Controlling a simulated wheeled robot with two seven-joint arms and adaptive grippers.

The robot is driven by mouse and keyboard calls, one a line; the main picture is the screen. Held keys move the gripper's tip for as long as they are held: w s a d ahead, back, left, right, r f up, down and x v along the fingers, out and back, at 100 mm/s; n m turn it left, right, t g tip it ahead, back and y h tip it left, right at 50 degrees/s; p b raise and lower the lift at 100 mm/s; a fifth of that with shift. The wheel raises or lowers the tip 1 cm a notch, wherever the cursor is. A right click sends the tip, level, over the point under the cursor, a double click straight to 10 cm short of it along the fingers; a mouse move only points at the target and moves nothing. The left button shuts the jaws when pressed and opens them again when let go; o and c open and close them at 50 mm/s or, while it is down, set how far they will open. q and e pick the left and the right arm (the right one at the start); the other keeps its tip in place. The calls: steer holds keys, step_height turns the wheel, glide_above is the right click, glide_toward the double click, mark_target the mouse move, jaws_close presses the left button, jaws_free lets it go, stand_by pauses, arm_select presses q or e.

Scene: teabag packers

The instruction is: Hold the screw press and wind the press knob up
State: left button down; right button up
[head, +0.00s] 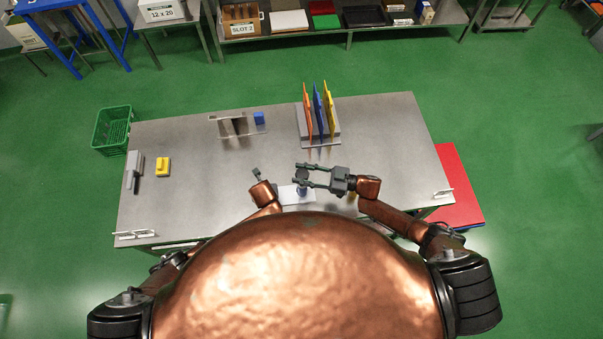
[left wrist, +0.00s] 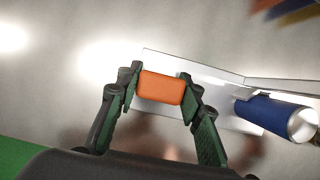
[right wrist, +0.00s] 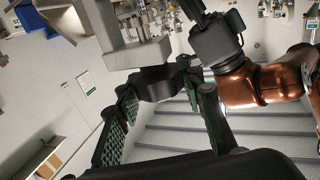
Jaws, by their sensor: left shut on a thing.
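The screw press (head: 295,195) stands at the table's near edge, with a pale base plate and a blue cylinder (left wrist: 275,115). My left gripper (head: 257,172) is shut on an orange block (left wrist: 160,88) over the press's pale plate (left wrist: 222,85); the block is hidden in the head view. My right gripper (head: 299,175) has its fingers apart, one on each side of the dark round press knob (head: 302,174). The knob also shows between the fingertips in the right wrist view (right wrist: 157,84). Whether the fingers touch it is unclear.
A clear stand (head: 237,124) with a blue block is at back left. A yellow block (head: 163,166) and a grey item (head: 133,170) lie at left. The right table top is clear.

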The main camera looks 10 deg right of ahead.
steer(key=o, duration=0.5)
steer(key=shift+c, duration=0.2)
steer(key=v, duration=1.2)
arm_select(q)
steer(key=c, duration=1.2)
jaws_free()
steer(key=shift+c, duration=0.2)
